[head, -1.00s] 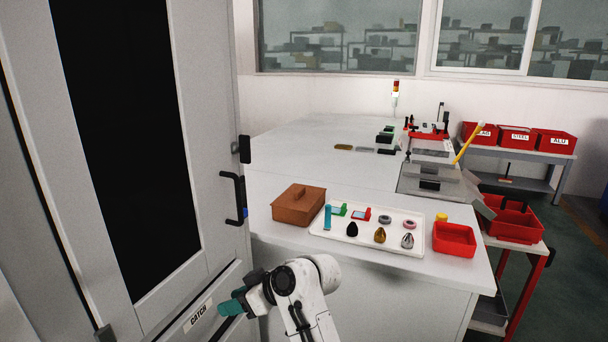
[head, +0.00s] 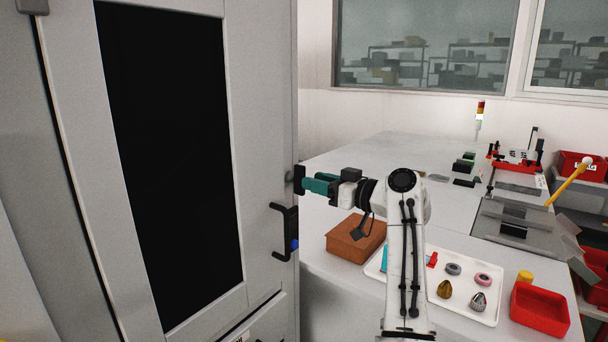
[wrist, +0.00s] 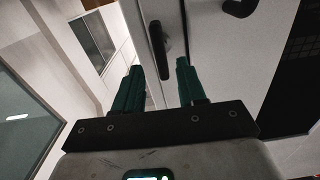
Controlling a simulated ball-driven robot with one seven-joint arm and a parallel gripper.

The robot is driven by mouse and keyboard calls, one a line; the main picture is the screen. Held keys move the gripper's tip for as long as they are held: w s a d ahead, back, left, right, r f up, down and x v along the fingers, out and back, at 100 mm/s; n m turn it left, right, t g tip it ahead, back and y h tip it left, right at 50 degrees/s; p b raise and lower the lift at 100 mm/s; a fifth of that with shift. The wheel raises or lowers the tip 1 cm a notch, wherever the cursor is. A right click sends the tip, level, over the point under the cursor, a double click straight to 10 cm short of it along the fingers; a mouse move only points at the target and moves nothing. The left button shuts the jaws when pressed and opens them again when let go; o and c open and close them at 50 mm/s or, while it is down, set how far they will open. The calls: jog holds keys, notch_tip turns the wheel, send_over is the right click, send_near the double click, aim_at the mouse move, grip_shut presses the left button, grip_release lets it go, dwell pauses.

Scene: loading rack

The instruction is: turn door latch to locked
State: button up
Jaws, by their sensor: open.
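The door latch (head: 298,173) is a small black piece at the right edge of the tall grey cabinet door (head: 262,120), in the head view. In the wrist view the latch (wrist: 160,46) is a long black lever on a pale plate, ahead of my fingertips. My gripper (head: 306,184) has teal fingers and points left at the latch, partly covering it in the head view. In the wrist view my gripper (wrist: 157,76) is open, with the lever's near end between the fingertips or just beyond them. I cannot tell whether they touch.
A black door handle (head: 284,232) with a blue spot stands out below the latch. Beneath my arm, the worktop holds a brown box (head: 355,240), a white tray (head: 490,315) of small parts and a red bin (head: 540,309).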

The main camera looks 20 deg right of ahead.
aim_at(301, 195)
jog(key=shift+p+x, duration=0.45)
jog(key=shift+x, duration=2.3)
jog(key=shift+s, duration=0.1)
jog(key=shift+c, duration=0.3)
jog(key=c, duration=0.6)
